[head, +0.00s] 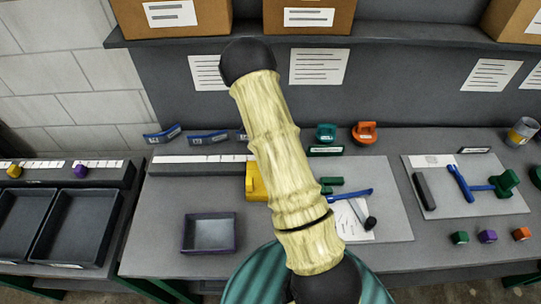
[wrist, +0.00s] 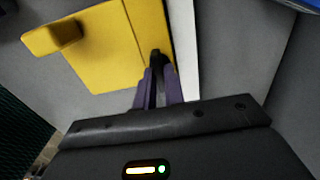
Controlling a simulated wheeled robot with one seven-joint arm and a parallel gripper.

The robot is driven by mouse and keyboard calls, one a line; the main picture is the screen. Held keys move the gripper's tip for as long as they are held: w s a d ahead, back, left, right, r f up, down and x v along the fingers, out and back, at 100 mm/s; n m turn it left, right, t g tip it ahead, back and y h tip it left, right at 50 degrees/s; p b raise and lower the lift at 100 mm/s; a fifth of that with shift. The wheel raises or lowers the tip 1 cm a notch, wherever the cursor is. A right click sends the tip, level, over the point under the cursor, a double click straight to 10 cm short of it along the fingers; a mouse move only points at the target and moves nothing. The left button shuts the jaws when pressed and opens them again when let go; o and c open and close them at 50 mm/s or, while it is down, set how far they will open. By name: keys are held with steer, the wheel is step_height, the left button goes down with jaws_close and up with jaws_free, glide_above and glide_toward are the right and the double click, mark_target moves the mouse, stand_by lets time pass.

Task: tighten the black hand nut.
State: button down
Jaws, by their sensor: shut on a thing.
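In the wrist view, my gripper (wrist: 158,88) has its two purple fingers closed on a narrow black piece (wrist: 155,58), which looks like the black hand nut. The fingers cover most of it, so its shape and how far it is seated cannot be told. It sits at the edge of a yellow block (wrist: 110,45) with a raised yellow lug at its left. In the head view, the yellow block (head: 254,184) shows only partly behind my arm, and my gripper and the nut are hidden there.
Right of my arm, a pale board (head: 395,225) holds a blue tool (head: 350,195) and a dark-ended tool (head: 369,223). A grey tray (head: 210,233) stands front left. Another board (head: 430,225) at right carries a blue tool and green clamp. Orange (head: 365,132) and green (head: 326,132) parts stand behind.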

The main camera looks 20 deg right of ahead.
steer(key=shift+w+r, duration=0.1)
steer(key=c, duration=1.5)
jaws_free()
step_height(320, 180, up, 17)
steer(key=shift+r+b, duration=0.15)
steer(key=shift+b, duration=1)
steer(key=s+a+n+t, duration=0.1)
steer(key=s+a+n, duration=0.2)
steer(key=s+n, duration=0.3)
steer(key=s+a+r+n, duration=0.1)
steer(key=s+a+n, duration=0.3)
steer(key=n, duration=0.5)
steer(key=s+a+r+n+t, duration=0.1)
steer(key=s+a+n, duration=0.2)
steer(key=s+n, duration=0.4)
steer(key=shift+s+a+n+t, duration=0.3)
steer(key=shift+s+a+n, duration=0.1)
steer(key=shift+s, duration=0.4)
